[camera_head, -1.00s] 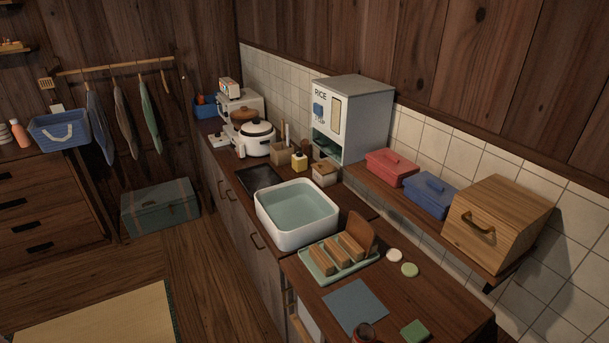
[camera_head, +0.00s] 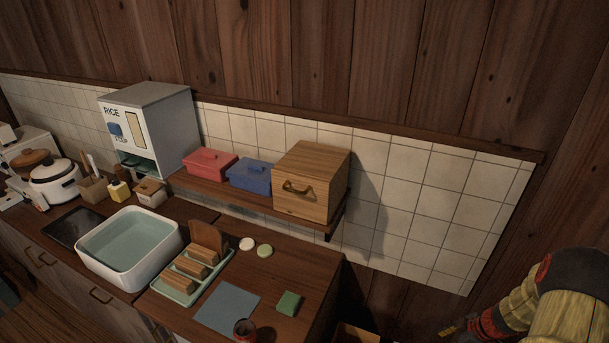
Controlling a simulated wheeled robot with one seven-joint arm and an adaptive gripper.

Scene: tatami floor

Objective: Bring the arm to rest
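My arm (camera_head: 560,305) shows at the lower right corner of the head view, with yellowish links and dark and red bands. It is beyond the right end of the counter (camera_head: 290,262), apart from it, in front of the wooden wall. A dark and red part (camera_head: 482,326) at its left reaches toward the bottom edge. I cannot make out the fingertips or whether my gripper is open or shut.
The counter holds a white basin (camera_head: 130,279), a green tray (camera_head: 172,292) with wooden blocks, a blue mat (camera_head: 227,308), a green sponge (camera_head: 289,303) and a dark red cup (camera_head: 245,330). Above, a shelf (camera_head: 225,194) carries a wooden box (camera_head: 312,180) and red and blue boxes. A rice dispenser (camera_head: 150,130) stands left.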

